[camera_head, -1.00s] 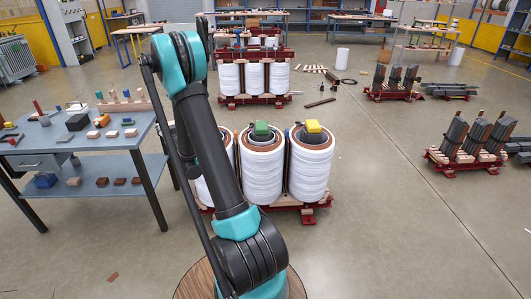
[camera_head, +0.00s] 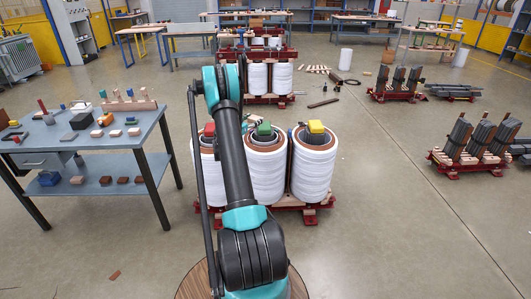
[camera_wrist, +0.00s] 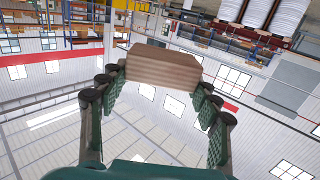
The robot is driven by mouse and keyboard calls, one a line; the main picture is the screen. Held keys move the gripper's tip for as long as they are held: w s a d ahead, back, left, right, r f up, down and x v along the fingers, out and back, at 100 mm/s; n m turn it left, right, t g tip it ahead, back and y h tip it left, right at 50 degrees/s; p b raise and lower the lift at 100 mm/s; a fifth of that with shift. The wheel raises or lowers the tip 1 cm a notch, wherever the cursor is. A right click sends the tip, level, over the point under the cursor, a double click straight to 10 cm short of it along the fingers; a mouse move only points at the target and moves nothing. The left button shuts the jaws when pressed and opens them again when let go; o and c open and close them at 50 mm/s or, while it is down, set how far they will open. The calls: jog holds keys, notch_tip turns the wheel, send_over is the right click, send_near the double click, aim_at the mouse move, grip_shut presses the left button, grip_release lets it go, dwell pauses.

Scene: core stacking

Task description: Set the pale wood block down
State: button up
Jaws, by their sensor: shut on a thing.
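The pale wood block (camera_wrist: 163,72) shows in the wrist view, held between the fingertips of my gripper (camera_wrist: 161,82). The left and right fingers close on its two ends. Its broad grained face is toward the camera, and walls and windows fill the background. No supporting surface shows directly under it there. In the head view my arm reaches up and away over the front coil stand. The gripper and the block cannot be made out behind the arm in that view.
The front coil stand bears three white coils (camera_head: 313,168) with red, green and yellow blocks on top. A workbench (camera_head: 60,158) with small blocks stands left. Another coil stand (camera_head: 268,98) is behind. Dark core parts on red stands (camera_head: 470,165) are right. Open floor lies between.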

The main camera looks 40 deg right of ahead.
aim_at(264, 152)
jog(key=d, duration=0.1)
jog(key=s+d+m+g, duration=0.1)
jog(key=s+d+r+g, duration=0.1)
jog(key=d, duration=0.1)
jog(key=shift+r+h, duration=0.1)
jog(key=shift+h, duration=0.2)
jog(key=shift+m+g, duration=0.3)
jog(key=shift+m, duration=0.1)
jog(key=f, duration=1.9)
jog(key=shift+s+d+f, duration=0.3)
jog(key=shift+d+f, duration=0.05)
jog(key=o, duration=1.2)
jog(key=shift+f, duration=0.1)
